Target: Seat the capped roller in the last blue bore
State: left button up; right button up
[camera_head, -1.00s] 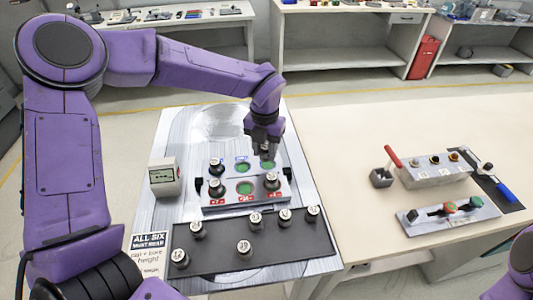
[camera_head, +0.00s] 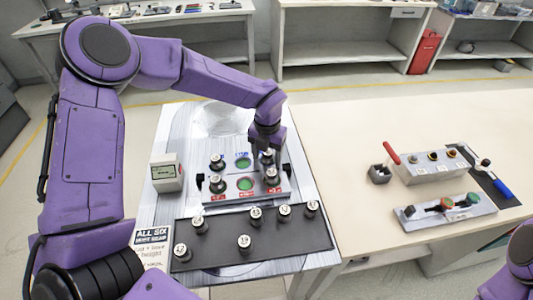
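A grey bore block (camera_head: 240,198) stands on the metal plate, with blue labels on its far row and red labels on its near row. Far row: a capped roller (camera_head: 217,162) at left, an empty-looking green-floored bore (camera_head: 242,162) in the middle, and a capped roller (camera_head: 268,156) at right. Near row: rollers at left (camera_head: 217,184) and right (camera_head: 272,177), with a green bore (camera_head: 246,184) between. My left gripper (camera_head: 267,150) points down at the far-right roller; its fingers partly hide it, and its grip and seating are unclear. My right gripper is out of view.
Several capped rollers stand on the black mat (camera_head: 215,250) in front. A display box (camera_head: 166,173) and a sign (camera_head: 151,240) are at left. The table between is clear.

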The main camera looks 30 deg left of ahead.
aim_at(267, 153)
pick_arm(q)
jog(key=shift+r, duration=0.1)
jog(key=shift+r, duration=0.25)
notch_tip(267, 153, up, 12)
jog(key=b, duration=0.1)
jog(key=shift+b, duration=0.35)
jog(key=shift+f, duration=0.1)
